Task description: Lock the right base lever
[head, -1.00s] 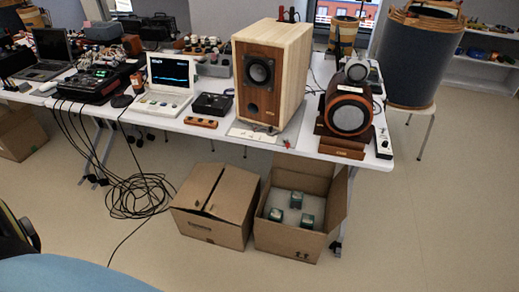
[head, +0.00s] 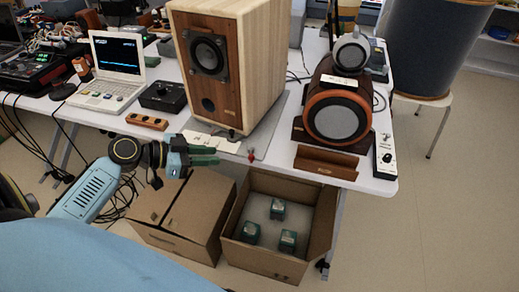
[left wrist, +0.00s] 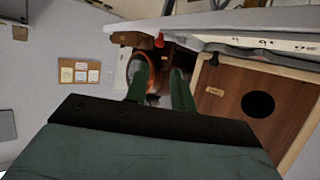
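The wooden speaker (head: 208,85) stands upright on a thin pale base plate (head: 262,143) near the table's front edge. A small red-tipped lever (head: 251,156) sits at the plate's front right; its position is too small to read. It also appears as a red tip (left wrist: 159,40) in the left wrist view, beyond my fingers. My left gripper (head: 217,155) is in front of the table edge, left of the red lever and apart from it. Its green fingers show a gap and hold nothing; in the left wrist view (left wrist: 161,88) they point towards the orange-rimmed round speaker. My right gripper is not in view.
The round speaker (head: 337,115) on its dark wooden stand is right of the plate. A wooden block (head: 147,121) and a black box (head: 163,97) are to the left. An open carton (head: 268,258) and a closed carton (head: 185,215) are on the floor below.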

